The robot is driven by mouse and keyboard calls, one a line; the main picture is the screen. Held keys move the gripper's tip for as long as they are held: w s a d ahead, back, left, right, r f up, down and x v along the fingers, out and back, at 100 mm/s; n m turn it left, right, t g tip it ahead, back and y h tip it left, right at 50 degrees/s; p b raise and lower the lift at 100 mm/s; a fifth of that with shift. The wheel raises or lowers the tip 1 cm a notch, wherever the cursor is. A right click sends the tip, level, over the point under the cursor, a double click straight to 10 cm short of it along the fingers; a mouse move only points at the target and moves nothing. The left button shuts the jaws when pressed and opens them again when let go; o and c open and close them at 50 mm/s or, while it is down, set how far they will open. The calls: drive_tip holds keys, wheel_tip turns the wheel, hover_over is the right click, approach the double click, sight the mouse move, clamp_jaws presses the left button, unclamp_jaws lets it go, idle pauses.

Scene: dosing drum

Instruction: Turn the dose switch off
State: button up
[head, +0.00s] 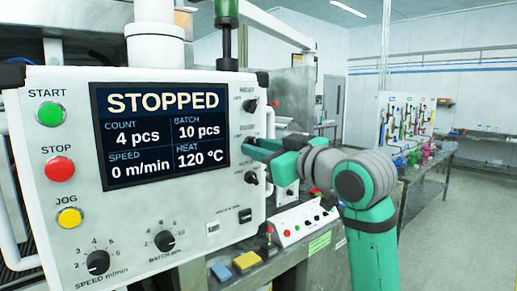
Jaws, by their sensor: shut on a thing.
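A white control panel (190,215) with a dark screen fills the left of the head view. A column of small black switches runs down its right side, with labels too small to read. An upper switch (250,105) and a lower switch (251,178) show clear. My gripper (252,147) is at the panel face between these two, its teal fingers shut on a switch there. The fingers hide that switch, so I cannot tell its position or whether it is the dose switch.
The screen (160,131) reads STOPPED. Green, red and yellow buttons line the panel's left edge, with two knobs (165,241) below. A small white box (303,223) with buttons stands below my arm. Open floor (450,240) lies to the right.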

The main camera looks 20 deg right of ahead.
drive_tip(key=shift+d+n, duration=0.15)
drive_tip(key=shift+n, duration=1.45)
drive_tip(key=o, duration=1)
drive_tip(key=v, duration=1)
drive_tip(key=shift+s+d, duration=0.15)
drive_tip(key=shift+s, duration=0.2)
drive_tip(key=shift+f, duration=0.1)
